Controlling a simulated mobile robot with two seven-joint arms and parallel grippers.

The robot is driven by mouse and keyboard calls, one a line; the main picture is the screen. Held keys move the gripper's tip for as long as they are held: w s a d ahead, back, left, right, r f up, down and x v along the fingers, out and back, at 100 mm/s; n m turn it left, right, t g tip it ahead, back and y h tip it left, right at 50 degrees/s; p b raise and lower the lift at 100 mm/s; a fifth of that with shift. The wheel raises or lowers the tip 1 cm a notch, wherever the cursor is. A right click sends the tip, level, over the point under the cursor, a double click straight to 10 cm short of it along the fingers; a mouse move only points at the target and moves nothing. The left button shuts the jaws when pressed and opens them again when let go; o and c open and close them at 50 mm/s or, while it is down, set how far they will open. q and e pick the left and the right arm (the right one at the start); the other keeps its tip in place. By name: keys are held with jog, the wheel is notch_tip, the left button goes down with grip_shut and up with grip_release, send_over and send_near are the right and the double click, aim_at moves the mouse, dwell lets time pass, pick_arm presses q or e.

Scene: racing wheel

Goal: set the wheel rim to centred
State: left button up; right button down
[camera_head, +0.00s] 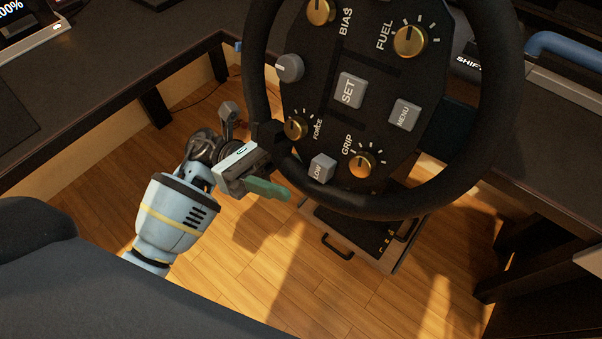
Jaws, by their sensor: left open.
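The black wheel rim (499,95) fills the upper middle of the head view, its top cut off by the frame. Its dark hub plate (385,95) carries knobs and grey buttons, including SET (349,90). The printed labels run steeply upward in the picture, tilted anticlockwise. My left gripper (270,162) is at the lower left of the rim, jaws open, with a dark finger above and a greenish finger below. The rim's lower left part lies close to the fingers; I cannot tell whether they touch it. My right gripper is out of view.
A dark desk (130,65) runs along the left and back. A box with a black handle (338,247) is on the wooden floor (240,270) below the wheel. A blue tube (560,47) and a SHIFT-marked part are at the right. Dark padding fills the lower left.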

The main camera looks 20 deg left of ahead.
pick_arm(q)
jog(key=shift+x, duration=1.3)
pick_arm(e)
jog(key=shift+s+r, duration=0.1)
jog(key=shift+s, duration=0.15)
pick_arm(q)
jog(key=shift+c, duration=0.3)
jog(key=shift+f, duration=0.1)
grip_shut()
jog(key=shift+w+a+m+g+y, duration=0.25)
jog(key=shift+a+m+g+y, duration=0.15)
jog(key=shift+a+y, duration=0.3)
jog(key=shift+a+r, duration=0.1)
jog(key=shift+r, duration=0.1)
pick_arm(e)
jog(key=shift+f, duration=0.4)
